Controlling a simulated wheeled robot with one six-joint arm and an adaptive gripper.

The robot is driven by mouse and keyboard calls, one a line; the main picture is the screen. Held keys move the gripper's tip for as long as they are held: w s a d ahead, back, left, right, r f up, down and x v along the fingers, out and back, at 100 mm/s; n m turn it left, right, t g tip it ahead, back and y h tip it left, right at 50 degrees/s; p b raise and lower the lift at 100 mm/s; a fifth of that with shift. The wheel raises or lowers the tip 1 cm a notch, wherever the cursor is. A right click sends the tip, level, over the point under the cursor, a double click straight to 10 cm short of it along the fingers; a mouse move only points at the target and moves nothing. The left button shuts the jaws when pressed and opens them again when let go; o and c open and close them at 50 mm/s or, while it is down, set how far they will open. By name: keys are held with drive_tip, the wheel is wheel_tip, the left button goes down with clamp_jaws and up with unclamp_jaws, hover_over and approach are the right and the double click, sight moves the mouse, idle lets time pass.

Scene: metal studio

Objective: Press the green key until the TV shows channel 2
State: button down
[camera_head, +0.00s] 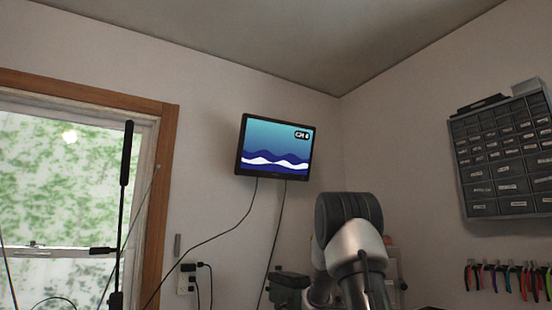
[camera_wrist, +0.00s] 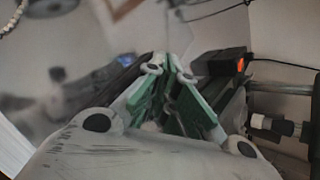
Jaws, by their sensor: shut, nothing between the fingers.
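The TV (camera_head: 275,147) hangs high on the wall in the head view. Its screen shows blue waves and a small "CH" label whose digit is too small to read surely; it looks like a 6. In the wrist view my gripper (camera_wrist: 168,68) is shut, its green-padded fingers meeting at the tips with nothing between them. I cannot make out the green key in either view. The head view shows my arm at lower centre right, with the gripper end hidden.
A dark box with an orange light (camera_wrist: 240,65) stands right of the fingers in the wrist view. In the head view a drawer cabinet (camera_head: 500,155) and hanging pliers (camera_head: 508,278) are on the right wall, a window (camera_head: 60,190) at left, and cables hang below the TV.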

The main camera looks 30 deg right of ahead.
drive_tip(key=shift+f, duration=0.3)
drive_tip(key=shift+f, duration=0.2)
idle(0.4)
drive_tip(key=shift+r, duration=0.65)
drive_tip(key=shift+r, duration=3)
drive_tip(key=shift+f, duration=3.05)
